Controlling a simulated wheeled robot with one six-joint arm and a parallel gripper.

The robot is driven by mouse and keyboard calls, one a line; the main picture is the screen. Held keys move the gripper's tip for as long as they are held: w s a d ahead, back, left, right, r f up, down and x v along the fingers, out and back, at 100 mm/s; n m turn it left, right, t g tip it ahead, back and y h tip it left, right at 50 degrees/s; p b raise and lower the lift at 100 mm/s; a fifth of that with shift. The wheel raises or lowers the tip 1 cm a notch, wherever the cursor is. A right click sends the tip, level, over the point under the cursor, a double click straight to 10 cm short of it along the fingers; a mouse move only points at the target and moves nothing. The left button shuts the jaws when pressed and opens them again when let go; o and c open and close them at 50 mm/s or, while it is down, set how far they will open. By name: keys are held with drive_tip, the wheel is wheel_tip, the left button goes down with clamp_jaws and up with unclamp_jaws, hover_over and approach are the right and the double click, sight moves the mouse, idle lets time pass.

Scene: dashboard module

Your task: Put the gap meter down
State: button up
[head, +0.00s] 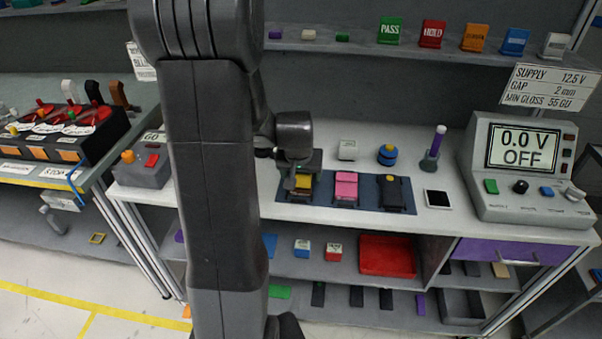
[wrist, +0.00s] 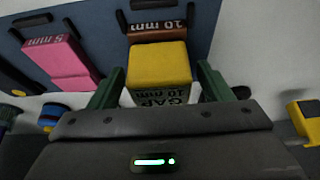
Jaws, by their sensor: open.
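The gap meter (wrist: 158,66) is a block with a yellow top and a pale face marked "GAP 10 mm", in the wrist view. It stands at a brown "10 mm" piece on the blue mat (wrist: 95,16). In the wrist view my gripper (wrist: 158,82) is open, with one finger on each side of the block. A narrow gap shows beside each finger. The block's underside is hidden.
A pink block (head: 345,188) and a black block (head: 392,191) stand to the right on the mat. A grey display unit (head: 483,160) reads "0.0 V OFF" at right.

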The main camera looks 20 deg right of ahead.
drive_tip(key=v, duration=1.2)
